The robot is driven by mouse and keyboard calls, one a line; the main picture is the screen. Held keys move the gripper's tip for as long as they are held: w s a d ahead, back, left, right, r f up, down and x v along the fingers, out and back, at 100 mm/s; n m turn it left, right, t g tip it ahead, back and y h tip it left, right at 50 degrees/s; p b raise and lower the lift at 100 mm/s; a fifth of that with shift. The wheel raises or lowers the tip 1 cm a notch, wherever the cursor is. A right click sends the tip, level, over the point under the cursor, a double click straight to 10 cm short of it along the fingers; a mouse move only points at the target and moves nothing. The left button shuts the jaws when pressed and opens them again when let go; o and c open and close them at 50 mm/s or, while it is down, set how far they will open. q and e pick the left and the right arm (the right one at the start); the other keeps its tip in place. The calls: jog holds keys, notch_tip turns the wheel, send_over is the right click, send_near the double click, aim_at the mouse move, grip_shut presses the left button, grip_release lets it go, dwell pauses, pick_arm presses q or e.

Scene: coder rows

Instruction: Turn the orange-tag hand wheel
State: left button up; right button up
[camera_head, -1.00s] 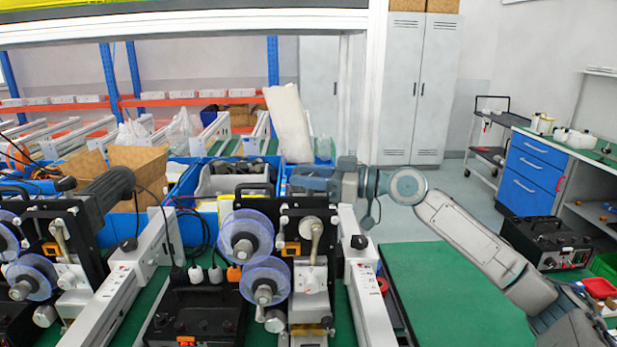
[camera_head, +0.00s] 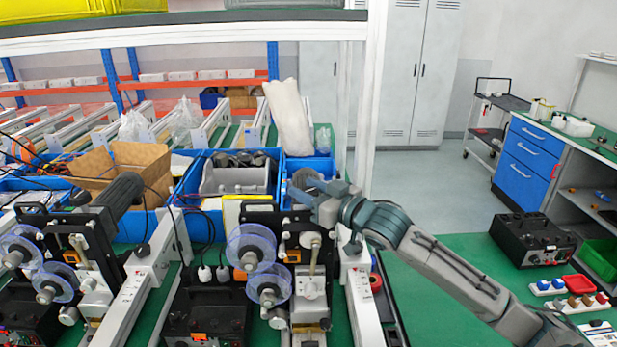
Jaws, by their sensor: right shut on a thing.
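The near middle coder (camera_head: 285,222) is a black-framed machine with two translucent blue reels (camera_head: 250,247) and an orange tag (camera_head: 292,256) on its front. My right gripper (camera_head: 312,192) is at the top of this coder, just behind its frame. It is shut on a dark, rounded part there, seemingly the hand wheel (camera_head: 307,178), which is mostly hidden by the gripper and my arm. The wheel's turn angle cannot be seen. My left gripper is not in view.
A second coder (camera_head: 92,240) with a black cylinder stands to the left. Blue bins (camera_head: 188,188) and an open cardboard box (camera_head: 135,165) lie behind. A white upright post (camera_head: 374,100) stands close behind my right arm.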

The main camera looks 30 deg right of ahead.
jog(key=m+h+p, duration=0.1)
jog(key=h, duration=0.1)
jog(key=m+h+p, duration=0.1)
jog(key=shift+r+m+t+h+p, duration=0.2)
jog(key=shift+m+t+h+p, duration=0.1)
jog(key=shift+h, duration=0.1)
jog(key=shift+f+m+h, duration=0.1)
jog(key=shift+m+h, duration=0.6)
jog(key=shift+h, duration=0.4)
jog(key=shift+f+m+h+p, duration=0.1)
jog(key=shift+m+h+p, duration=0.25)
jog(key=shift+m+h, duration=0.85)
jog(key=shift+h, duration=0.5)
jog(key=o, duration=1)
jog(key=shift+c, duration=0.2)
